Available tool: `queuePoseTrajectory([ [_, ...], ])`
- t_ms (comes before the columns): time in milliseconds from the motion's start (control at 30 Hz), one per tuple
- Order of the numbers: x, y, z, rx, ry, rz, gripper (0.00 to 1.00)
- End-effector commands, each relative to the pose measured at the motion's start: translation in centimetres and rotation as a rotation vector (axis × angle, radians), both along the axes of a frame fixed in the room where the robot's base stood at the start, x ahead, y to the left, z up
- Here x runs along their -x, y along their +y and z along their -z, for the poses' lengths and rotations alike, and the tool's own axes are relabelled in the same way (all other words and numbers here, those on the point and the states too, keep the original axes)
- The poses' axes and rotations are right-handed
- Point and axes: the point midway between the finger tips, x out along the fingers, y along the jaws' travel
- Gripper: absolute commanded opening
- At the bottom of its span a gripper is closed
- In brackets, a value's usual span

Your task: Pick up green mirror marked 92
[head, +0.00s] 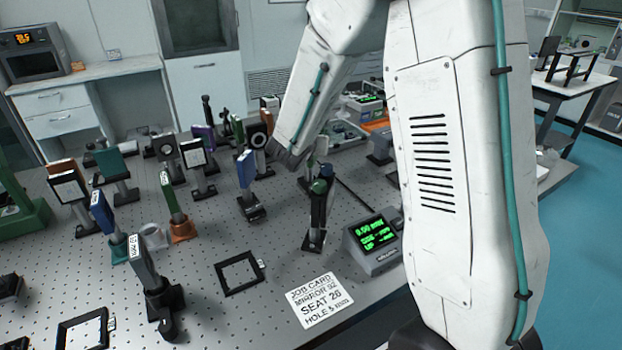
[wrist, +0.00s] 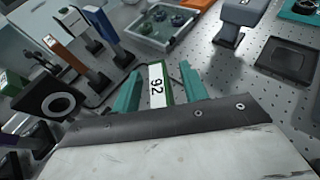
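The green mirror marked 92 (wrist: 157,85) shows in the wrist view as a narrow green-edged plate with a white label reading 92. My gripper (wrist: 160,82) has its two teal fingers on either side of this plate. Gaps show between the plate and the fingers, so the gripper looks open around it. The lower part of the mirror and its mount are hidden behind the gripper body. In the head view, my arm hides the gripper, and I cannot pick out the mirror marked 92 there.
Several mounted optics stand close by, including a blue one (wrist: 101,30) and a black-ringed one (wrist: 55,103). A tray (wrist: 150,38) lies beyond. In the head view, a job card (head: 320,301) and a green-lit display (head: 376,236) sit at the table's front.

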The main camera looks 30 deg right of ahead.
Motion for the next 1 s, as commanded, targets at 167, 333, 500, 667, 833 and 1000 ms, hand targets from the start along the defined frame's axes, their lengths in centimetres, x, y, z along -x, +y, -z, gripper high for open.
queuePoseTrajectory([
  [167,0.02,0.02,-0.01,0.000,0.000,0.000,0.00],
  [333,0.02,0.02,-0.01,0.000,0.000,0.000,0.00],
  [500,0.02,0.03,-0.02,0.000,0.000,0.000,0.00],
  [667,0.02,0.04,-0.03,0.000,0.000,0.000,0.00],
  [833,0.02,0.04,-0.03,0.000,0.000,0.000,0.00],
  [1000,0.02,0.04,-0.03,0.000,0.000,0.000,0.00],
])
